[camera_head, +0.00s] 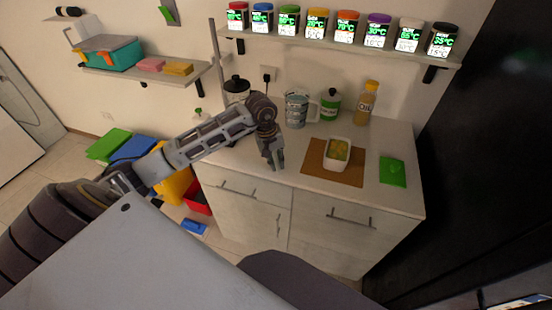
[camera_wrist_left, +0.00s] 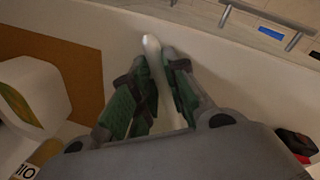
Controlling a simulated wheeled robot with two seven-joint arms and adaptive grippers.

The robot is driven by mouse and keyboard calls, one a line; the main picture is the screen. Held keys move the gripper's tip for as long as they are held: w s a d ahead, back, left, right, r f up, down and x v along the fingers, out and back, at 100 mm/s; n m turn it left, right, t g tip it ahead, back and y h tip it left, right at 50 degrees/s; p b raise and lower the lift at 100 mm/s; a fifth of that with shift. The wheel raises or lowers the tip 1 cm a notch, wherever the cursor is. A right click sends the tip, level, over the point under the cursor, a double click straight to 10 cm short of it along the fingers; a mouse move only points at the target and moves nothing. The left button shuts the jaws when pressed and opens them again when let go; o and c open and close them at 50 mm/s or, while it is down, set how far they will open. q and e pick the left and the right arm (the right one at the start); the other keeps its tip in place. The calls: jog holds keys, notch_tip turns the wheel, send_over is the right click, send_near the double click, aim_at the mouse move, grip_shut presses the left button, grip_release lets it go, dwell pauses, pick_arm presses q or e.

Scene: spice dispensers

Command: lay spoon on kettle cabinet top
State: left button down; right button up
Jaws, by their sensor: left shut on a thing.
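My left gripper (camera_head: 275,160) is over the front part of the light cabinet top (camera_head: 292,165), left of the brown board. In the left wrist view, its green fingers (camera_wrist_left: 160,95) are shut around a pale, slim spoon (camera_wrist_left: 152,48), whose end sticks out past the fingertips. The spoon points towards the front edge of the cabinet top; whether it touches the surface I cannot tell. In the head view I cannot make the spoon out. My right gripper is not in view.
A green packet (camera_head: 392,171) lies at the right. A patterned jug (camera_head: 297,109), green-labelled jar (camera_head: 329,105) and oil bottle (camera_head: 366,103) stand behind. Spice dispensers line the shelf (camera_head: 350,48) above.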

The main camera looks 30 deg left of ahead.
pick_arm(q)
jog(key=shift+f, duration=0.3)
jog(key=c, duration=1.3)
grip_release()
jog(key=shift+c, duration=0.2)
notch_tip(320, 180, up, 12)
jog(key=s+a, duration=0.1)
jog(key=shift+s+a, duration=0.3)
jog(key=shift+a, duration=0.05)
jog(key=shift+f, duration=0.15)
